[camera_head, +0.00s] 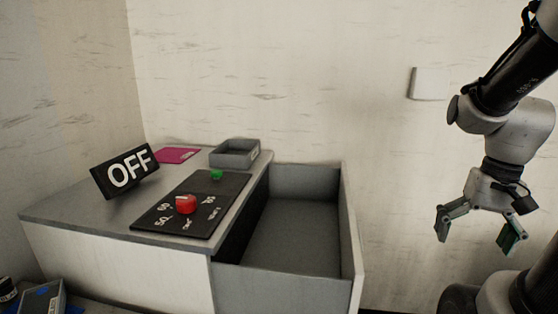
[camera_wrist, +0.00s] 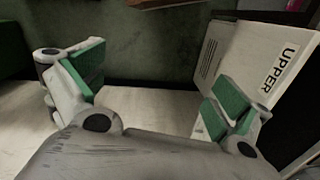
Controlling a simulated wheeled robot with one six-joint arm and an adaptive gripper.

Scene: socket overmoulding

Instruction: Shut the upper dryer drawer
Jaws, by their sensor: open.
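The upper dryer drawer (camera_head: 347,240) stands pulled out to the right of the dryer cabinet (camera_head: 120,265) in the head view. Its inside looks empty. In the wrist view a white front panel labelled "UPPER" (camera_wrist: 278,65) shows at the right, partly behind a finger. My gripper (camera_head: 475,230) is open and empty, to the right of the drawer and apart from it in the head view. Its green-padded fingers also show in the wrist view (camera_wrist: 155,85). I cannot tell the exact gap between the right finger and the panel.
On the cabinet top are an OFF sign (camera_head: 125,171), a black control panel (camera_head: 160,218) with a red knob (camera_head: 185,204) and green button (camera_head: 216,175), a grey tray (camera_head: 234,153) and a magenta sheet (camera_head: 178,155). A wall stands behind.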

